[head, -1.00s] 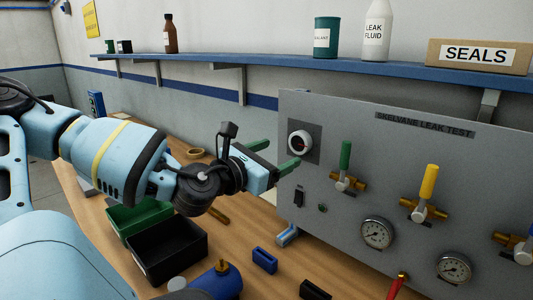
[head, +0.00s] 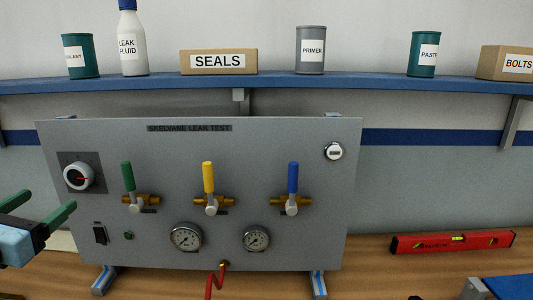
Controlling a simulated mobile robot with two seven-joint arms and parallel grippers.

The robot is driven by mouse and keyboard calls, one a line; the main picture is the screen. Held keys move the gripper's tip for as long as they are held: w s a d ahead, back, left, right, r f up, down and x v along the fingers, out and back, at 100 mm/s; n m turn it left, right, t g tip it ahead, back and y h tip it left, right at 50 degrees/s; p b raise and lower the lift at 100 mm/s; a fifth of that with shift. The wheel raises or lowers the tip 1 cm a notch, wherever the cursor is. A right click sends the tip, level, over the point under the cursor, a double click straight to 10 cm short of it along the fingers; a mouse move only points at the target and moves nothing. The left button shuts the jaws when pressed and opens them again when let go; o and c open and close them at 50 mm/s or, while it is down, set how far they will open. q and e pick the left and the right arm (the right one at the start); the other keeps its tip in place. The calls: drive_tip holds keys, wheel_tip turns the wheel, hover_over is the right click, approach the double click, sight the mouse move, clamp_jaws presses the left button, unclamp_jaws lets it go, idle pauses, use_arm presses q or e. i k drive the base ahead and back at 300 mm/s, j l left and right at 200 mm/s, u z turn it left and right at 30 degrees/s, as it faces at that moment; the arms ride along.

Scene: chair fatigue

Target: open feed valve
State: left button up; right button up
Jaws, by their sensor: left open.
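A grey leak test panel (head: 215,141) stands on the bench. It carries three brass valves in a row, with a green lever (head: 128,176), a yellow lever (head: 208,177) and a blue lever (head: 293,177). All three levers point up. The small labels by the valves are too small to read, so I cannot tell which is the feed valve. My left gripper (head: 47,202), with green fingers, is open and empty at the left edge, below and left of the panel's white dial (head: 78,177) and left of the green lever. My right gripper is not in view.
Two gauges (head: 186,237) (head: 256,238) and a red hose (head: 214,280) are below the valves. A black switch (head: 100,235) is below the dial. A blue shelf (head: 280,80) with bottles and boxes runs above. A red level (head: 452,242) lies at right on the bench.

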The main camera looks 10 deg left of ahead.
sight(130, 185)
drive_tip(key=k+l, duration=0.1)
drive_tip(key=k, duration=0.65)
drive_tip(key=k+l, duration=0.15)
drive_tip(key=k, duration=0.55)
